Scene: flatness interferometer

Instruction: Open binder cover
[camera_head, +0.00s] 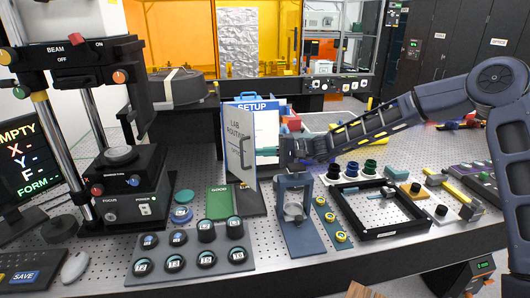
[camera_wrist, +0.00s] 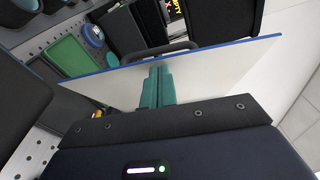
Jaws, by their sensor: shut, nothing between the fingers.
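The binder cover (camera_head: 239,150), a white panel lettered "LAB ROUTING" with a dark handle (camera_head: 246,151), stands upright, swung out at an angle from the "SETUP" page (camera_head: 266,118) behind it. My gripper (camera_head: 266,151) is to the right of the cover, at its back side. In the wrist view the teal fingers (camera_wrist: 158,72) are together and empty. They lie against or very close to the cover's plain white face (camera_wrist: 215,75), near its blue edge. The handle (camera_wrist: 150,52) shows beyond that edge, on the other side. Contact is hard to judge.
A grey tray of dark round knobs (camera_head: 190,262) and a green tray (camera_head: 222,202) lie in front of the cover. A dark blue stand (camera_head: 298,236) is below my gripper. A black frame (camera_head: 393,234) lies to the right. The beam instrument (camera_head: 120,160) stands at left.

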